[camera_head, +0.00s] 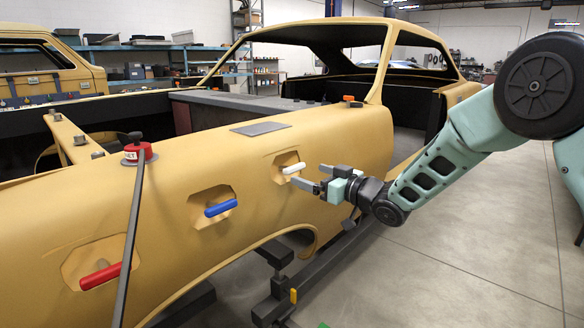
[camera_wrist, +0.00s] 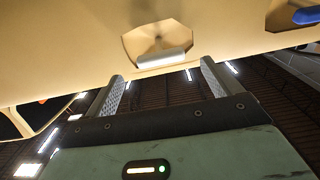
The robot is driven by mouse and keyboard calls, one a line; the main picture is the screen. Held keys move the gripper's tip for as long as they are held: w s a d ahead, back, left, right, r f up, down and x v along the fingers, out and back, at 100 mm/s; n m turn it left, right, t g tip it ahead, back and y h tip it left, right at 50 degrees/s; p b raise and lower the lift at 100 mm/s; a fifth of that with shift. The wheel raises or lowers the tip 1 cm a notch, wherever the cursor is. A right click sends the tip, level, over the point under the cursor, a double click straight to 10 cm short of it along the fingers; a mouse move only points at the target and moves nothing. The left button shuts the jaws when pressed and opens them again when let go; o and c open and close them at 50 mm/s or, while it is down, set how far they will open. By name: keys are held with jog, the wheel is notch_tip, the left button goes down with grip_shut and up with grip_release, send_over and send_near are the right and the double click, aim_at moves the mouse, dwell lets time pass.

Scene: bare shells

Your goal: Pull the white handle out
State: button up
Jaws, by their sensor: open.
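The white handle (camera_head: 293,168) sticks out of a recess in the yellow car body panel, to the right of the blue handle. In the wrist view the white handle (camera_wrist: 161,58) lies crosswise in its recess, just beyond and between the fingertips. My gripper (camera_head: 316,178) is at the right of the white handle, close to it. My gripper (camera_wrist: 166,72) has its two fingers apart with nothing between them. I see no contact with the handle.
A blue handle (camera_head: 221,208) and a red handle (camera_head: 101,276) sit in recesses further left on the same panel. A red knob (camera_head: 138,153) with a dark strap stands on the panel's top. Grey floor (camera_head: 430,275) is open at the right.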

aim_at(297, 170)
jog(key=x, duration=0.8)
jog(key=shift+p, duration=0.3)
